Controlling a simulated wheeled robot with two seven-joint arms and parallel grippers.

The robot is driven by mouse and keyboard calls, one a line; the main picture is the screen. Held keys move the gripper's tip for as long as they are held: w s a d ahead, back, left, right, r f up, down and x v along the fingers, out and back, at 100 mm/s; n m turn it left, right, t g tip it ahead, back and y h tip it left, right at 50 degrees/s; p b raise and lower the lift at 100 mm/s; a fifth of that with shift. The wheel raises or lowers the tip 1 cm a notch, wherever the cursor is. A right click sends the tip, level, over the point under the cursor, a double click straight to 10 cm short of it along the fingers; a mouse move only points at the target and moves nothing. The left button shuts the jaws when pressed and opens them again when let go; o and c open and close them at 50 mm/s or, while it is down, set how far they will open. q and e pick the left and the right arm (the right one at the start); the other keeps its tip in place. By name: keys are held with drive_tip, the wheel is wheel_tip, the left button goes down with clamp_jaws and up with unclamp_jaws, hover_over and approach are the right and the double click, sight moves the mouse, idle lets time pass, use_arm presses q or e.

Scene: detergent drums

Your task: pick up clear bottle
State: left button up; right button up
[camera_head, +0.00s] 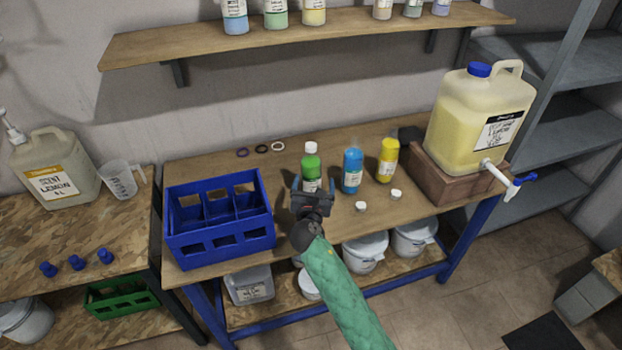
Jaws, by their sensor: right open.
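A bottle of green liquid with a white cap (311,166) stands upright on the table in the head view. It looks see-through. My left gripper is not in view.
A blue divided crate (219,219) stands left of the gripper. Two white caps (361,206) lie at the front right, and several rings (261,148) lie behind. A large yellow jug (478,120) on a wooden block (437,178) stands at the right. A shelf (350,30) hangs above.

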sight(311, 175)
drive_tip(key=shift+w+a+r+n+y, duration=0.3)
drive_tip(key=shift+w+a+r+n, duration=0.15)
drive_tip(key=shift+w+n, duration=0.15)
drive_tip(key=shift+w+p, duration=0.45)
drive_tip(key=shift+w, duration=0.65)
drive_tip(key=w+p, duration=0.2)
drive_tip(key=w, duration=0.1)
drive_tip(key=shift+w, duration=0.4)
drive_tip(key=shift+w+d+f, duration=0.1)
drive_tip(key=shift+w, duration=0.55)
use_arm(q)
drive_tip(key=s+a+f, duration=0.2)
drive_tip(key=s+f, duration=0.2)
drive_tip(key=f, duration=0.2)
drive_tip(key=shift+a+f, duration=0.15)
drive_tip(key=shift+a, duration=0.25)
